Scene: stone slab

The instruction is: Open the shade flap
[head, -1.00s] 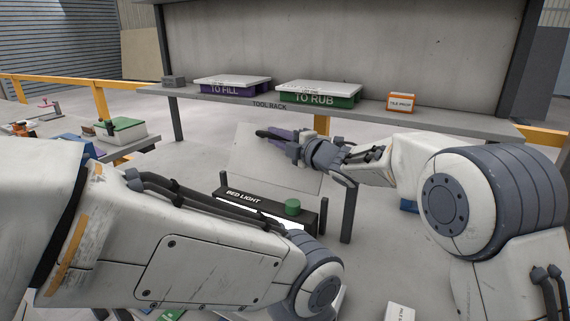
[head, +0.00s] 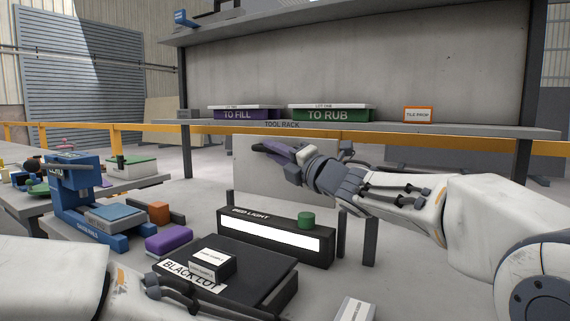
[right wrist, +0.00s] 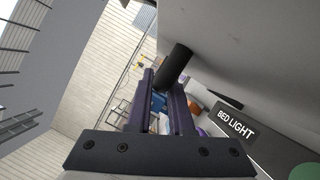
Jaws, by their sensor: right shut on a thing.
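The shade flap (head: 285,182) is a plain light grey panel standing behind the bed light (head: 275,233) in the head view. It also fills the upper right of the right wrist view (right wrist: 250,50). My right gripper (head: 270,150), with purple fingers, is at the flap's upper left part. In the right wrist view my right gripper (right wrist: 162,90) is shut on a dark round handle (right wrist: 175,64) beside the flap's surface. The handle is mostly hidden by the fingers in the head view.
The tool rack (head: 400,130) behind bears two lidded boxes and a tile prop box (head: 417,114).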

